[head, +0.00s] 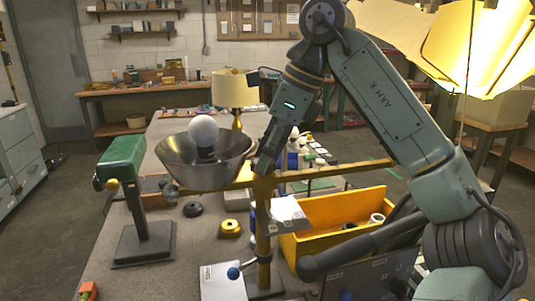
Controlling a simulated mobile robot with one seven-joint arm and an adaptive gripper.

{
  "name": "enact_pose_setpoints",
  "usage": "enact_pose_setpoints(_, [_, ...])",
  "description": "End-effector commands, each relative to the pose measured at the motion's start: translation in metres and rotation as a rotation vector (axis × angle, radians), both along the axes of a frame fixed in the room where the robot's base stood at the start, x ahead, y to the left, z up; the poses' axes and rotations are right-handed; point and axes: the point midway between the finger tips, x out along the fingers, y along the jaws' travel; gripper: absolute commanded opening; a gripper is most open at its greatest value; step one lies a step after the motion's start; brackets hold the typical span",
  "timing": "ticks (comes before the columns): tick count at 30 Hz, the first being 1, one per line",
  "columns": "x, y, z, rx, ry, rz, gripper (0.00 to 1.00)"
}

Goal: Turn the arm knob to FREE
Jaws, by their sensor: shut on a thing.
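A brass lamp stand (263,230) rises upright in the middle of the bench, with a horizontal brass arm (325,171) crossing its top. A metal bowl shade (190,170) with a pale bulb (203,132) is at the arm's left end. My gripper (262,164) points down at the joint where post and arm meet, and is shut there. What lies between its fingers, apparently the arm knob, is hidden by the fingers. I cannot read the knob's setting. A small plate (289,214) sits beside the post; its markings are too small to read.
A green-headed lamp (122,160) on a dark base stands at left. A yellow bin (335,222) with parts is close on the right. A white card (222,283), a blue ball knob (233,272) and a brass piece (230,228) are near the post's foot. A yellow shade (480,45) hangs upper right.

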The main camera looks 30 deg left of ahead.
Motion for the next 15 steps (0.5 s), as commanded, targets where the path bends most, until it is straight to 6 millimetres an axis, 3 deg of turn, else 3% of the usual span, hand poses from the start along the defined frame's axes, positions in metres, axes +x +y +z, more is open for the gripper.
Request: enact_pose_setpoints(15, [0.0013,0.0007,0.0008,0.000,-0.001,0.122,0.08])
